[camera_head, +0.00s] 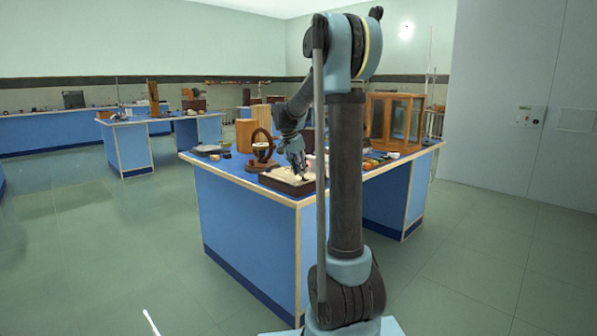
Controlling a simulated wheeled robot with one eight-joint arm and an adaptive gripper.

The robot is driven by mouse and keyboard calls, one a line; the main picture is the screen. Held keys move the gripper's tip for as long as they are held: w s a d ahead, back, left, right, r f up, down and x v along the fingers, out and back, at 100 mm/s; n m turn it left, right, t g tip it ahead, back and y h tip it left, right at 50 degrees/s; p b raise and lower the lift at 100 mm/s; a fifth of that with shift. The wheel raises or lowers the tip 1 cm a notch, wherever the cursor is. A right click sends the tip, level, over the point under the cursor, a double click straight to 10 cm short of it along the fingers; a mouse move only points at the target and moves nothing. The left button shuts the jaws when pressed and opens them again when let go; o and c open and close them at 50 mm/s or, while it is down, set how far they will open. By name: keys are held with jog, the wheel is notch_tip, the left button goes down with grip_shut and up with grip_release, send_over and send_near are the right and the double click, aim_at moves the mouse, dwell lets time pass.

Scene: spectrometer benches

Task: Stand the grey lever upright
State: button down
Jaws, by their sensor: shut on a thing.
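My gripper (298,174) is down at the near end of the blue bench, over a low dark box with a pale top (272,181). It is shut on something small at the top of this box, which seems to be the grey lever. The lever is mostly hidden by the fingers and too small here for me to tell its tilt.
On the same bench (245,206) a round frame on a wooden stand (262,147) is close to the left of my gripper. The floor at left is clear.

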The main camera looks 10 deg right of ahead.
jog(key=shift+w+d+r+g+y, duration=0.25)
jog(key=shift+w+d+g+y, duration=0.3)
jog(key=shift+d+g+y, duration=0.45)
jog(key=shift+w+d+g+y, duration=0.2)
jog(key=shift+w+g+y, duration=0.1)
jog(key=shift+y, duration=0.3)
jog(key=shift+w+d+g+y, duration=0.2)
jog(key=shift+g+y, duration=0.1)
jog(key=shift+y, duration=0.3)
jog(key=c, duration=1.5)
grip_release()
jog(key=shift+r, duration=0.15)
jog(key=r, duration=0.7)
jog(key=d+r, duration=0.1)
jog(key=r, duration=0.3)
jog(key=shift+w+r, duration=0.3)
jog(key=shift+w, duration=0.05)
